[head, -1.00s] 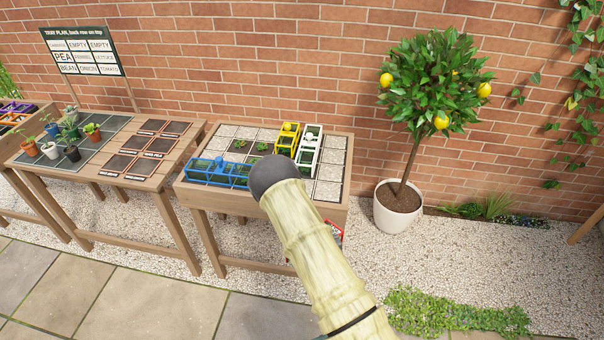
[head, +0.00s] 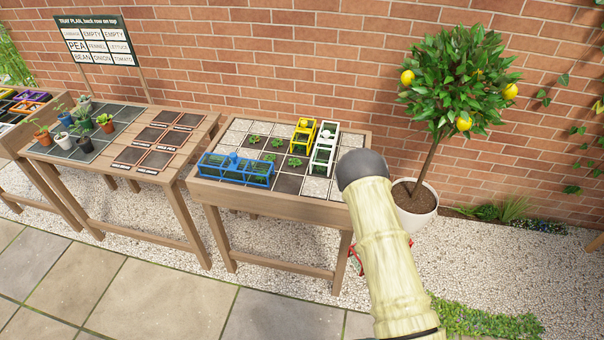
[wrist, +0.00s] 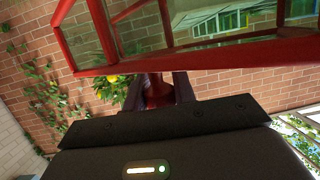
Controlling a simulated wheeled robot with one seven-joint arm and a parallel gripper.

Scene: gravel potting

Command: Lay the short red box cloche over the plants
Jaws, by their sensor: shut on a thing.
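My gripper (wrist: 160,92) is shut on the knob of the red box cloche (wrist: 190,58), which has a red frame and clear panes and fills the top of the wrist view. In the head view my arm hides the gripper and most of the cloche; only a bit of red frame (head: 356,262) shows beside the arm, right of the planting table (head: 270,207). Small green plants (head: 295,162) grow in dark soil squares on that table. Several of them stand uncovered between the other cloches.
On the planting table, a long blue cloche (head: 235,170) lies at the front left, with yellow (head: 303,136) and white (head: 323,150) cloches towards the right. A potted lemon tree (head: 413,207) stands right of it. A table with potted seedlings (head: 104,123) stands left.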

